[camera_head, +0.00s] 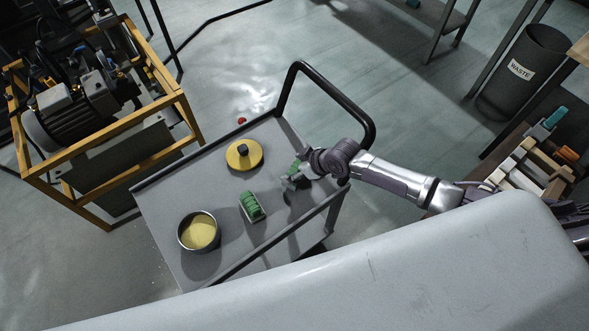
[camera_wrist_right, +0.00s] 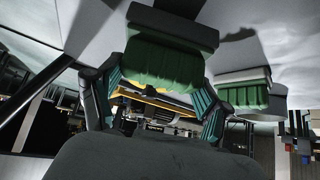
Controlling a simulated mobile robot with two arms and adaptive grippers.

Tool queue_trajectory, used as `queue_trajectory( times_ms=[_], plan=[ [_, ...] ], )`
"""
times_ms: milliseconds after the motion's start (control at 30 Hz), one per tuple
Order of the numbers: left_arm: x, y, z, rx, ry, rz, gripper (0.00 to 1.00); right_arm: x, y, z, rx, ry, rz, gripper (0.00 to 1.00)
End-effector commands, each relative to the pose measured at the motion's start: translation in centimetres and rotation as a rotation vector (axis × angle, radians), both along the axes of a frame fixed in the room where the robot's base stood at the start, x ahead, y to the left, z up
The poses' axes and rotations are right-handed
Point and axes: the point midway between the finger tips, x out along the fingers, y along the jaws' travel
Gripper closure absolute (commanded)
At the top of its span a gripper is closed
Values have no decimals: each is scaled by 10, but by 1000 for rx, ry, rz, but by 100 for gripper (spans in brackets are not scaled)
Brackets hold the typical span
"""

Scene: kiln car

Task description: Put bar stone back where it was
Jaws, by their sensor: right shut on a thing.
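My right gripper (camera_head: 296,178) is over the right part of the grey cart top (camera_head: 165,205), its arm coming in from the right. In the right wrist view its two fingers (camera_wrist_right: 160,108) have teal ribbed pads and are shut on a green ribbed block with a grey base (camera_wrist_right: 170,55), likely the bar stone. In the head view this block (camera_head: 294,168) is mostly hidden by the gripper. I cannot tell whether it touches the cart top. A similar green block (camera_head: 252,206) stands on the cart to the left; it also shows in the right wrist view (camera_wrist_right: 243,95). My left gripper is not in view.
On the cart are a yellow disc with a black knob (camera_head: 244,154) and a round pan with yellow contents (camera_head: 199,232). A black handle (camera_head: 325,82) rises at the cart's far end. A yellow-framed machine (camera_head: 85,110) is left, a waste bin (camera_head: 522,70) right.

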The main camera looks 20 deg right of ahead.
Motion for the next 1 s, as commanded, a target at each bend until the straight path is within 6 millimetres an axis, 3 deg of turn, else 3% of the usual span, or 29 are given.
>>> queue_trajectory(
  times_ms=[100,467,500,600,633,1000],
  plan=[
    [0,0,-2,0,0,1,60,1,0,-11,1,-2,-1,78],
    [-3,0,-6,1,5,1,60,1,0,-15,1,-2,-1,78],
    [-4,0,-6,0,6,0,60,0,0,-16,0,-1,-1,21],
    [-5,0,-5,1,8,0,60,0,0,-15,0,-1,-1,4],
    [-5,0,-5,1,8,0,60,0,0,-15,-1,-1,-1,0],
    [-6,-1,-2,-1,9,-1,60,0,0,-12,0,-1,-1,0]
  ],
)
